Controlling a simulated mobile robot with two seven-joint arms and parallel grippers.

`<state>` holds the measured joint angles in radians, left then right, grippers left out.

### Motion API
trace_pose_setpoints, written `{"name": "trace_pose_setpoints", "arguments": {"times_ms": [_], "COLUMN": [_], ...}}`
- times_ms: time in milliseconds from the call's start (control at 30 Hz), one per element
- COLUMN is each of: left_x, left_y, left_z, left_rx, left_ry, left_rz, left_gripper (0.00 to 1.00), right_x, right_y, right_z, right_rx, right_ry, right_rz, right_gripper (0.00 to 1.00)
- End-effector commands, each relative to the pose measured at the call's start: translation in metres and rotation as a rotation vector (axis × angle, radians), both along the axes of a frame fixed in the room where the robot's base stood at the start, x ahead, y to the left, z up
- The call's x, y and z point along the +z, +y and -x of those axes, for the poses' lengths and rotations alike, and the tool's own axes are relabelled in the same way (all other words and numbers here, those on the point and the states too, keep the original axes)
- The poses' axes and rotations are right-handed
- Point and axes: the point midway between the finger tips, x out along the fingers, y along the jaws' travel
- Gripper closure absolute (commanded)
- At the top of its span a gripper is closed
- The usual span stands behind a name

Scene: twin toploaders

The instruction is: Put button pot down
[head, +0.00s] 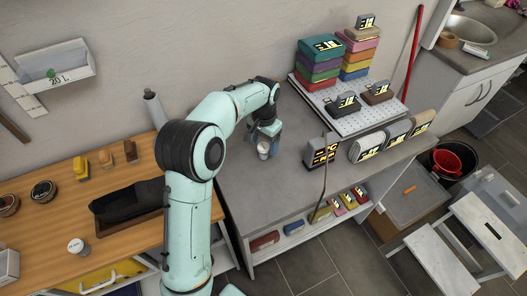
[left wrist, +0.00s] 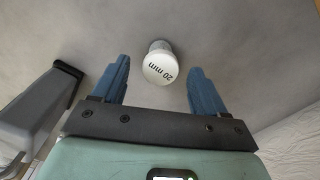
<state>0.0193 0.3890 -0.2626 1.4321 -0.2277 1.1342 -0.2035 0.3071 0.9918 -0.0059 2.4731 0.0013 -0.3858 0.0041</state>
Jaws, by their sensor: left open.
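The button pot is a small white pot with a "20 mm" lid (left wrist: 160,66). It stands on the grey worktop, and it also shows in the head view (head: 263,149). My left gripper (head: 272,146) points down at the worktop right by the pot. In the left wrist view its two blue fingers (left wrist: 160,72) are spread wide, with the pot between and slightly beyond their tips. There are visible gaps on both sides of the pot. My right gripper is not in view.
A pegboard tray (head: 330,116) with stacked coloured packs stands at the back right. A dark labelled box (head: 317,151) stands right of the pot. The wooden bench (head: 50,215) at left holds a black bag (head: 125,202) and another white pot (head: 77,246). Grey worktop in front is clear.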

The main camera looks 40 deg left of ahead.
Motion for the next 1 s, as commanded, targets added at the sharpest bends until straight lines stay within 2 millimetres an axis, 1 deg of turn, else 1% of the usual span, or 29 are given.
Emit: {"name": "trace_pose_setpoints", "arguments": {"times_ms": [67, 233, 267, 300, 367, 400, 433, 667, 767, 867, 967, 1000], "left_x": [-0.003, -0.003, -0.002, -0.002, -0.002, -0.002, -0.002, -0.002, 0.002, 0.013, 0.033, 0.044], "left_y": [0.0, 0.0, 0.0, 0.0, 0.0, 0.0, 0.0, 0.0, 0.0, 0.0, 0.0, 0.0], "left_z": [0.0, 0.0, 0.0, 0.0, 0.0, 0.0, 0.0, 0.0, -0.001, -0.001, -0.002, -0.002], "left_rx": [0.0, 0.0, 0.0, 0.0, 0.0, 0.0, 0.0, 0.0, 0.0, 0.0, 0.0, 0.0], "left_ry": [-0.001, -0.001, -0.001, -0.001, -0.001, -0.001, -0.001, -0.002, -0.003, -0.005, -0.008, -0.009], "left_rz": [0.0, 0.0, 0.0, 0.0, 0.0, 0.0, 0.0, 0.0, 0.0, 0.0, -0.001, -0.001], "left_gripper": [0.27, 0.27, 0.34, 0.47, 0.66, 0.79, 0.87, 0.88, 0.88, 0.88, 0.88, 0.88], "right_x": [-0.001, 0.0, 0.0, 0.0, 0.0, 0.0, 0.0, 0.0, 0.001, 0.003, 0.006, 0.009], "right_y": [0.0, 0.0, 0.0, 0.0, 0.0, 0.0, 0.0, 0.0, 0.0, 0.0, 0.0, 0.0], "right_z": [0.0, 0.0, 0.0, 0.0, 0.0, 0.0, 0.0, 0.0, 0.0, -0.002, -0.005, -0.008], "right_rx": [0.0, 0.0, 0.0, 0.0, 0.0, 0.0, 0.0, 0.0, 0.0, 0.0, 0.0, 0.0], "right_ry": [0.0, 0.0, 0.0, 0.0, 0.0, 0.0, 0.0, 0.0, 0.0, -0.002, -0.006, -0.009], "right_rz": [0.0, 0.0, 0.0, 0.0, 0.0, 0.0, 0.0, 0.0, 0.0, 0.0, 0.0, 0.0], "right_gripper": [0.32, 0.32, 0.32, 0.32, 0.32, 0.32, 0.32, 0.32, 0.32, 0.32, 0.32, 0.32]}}
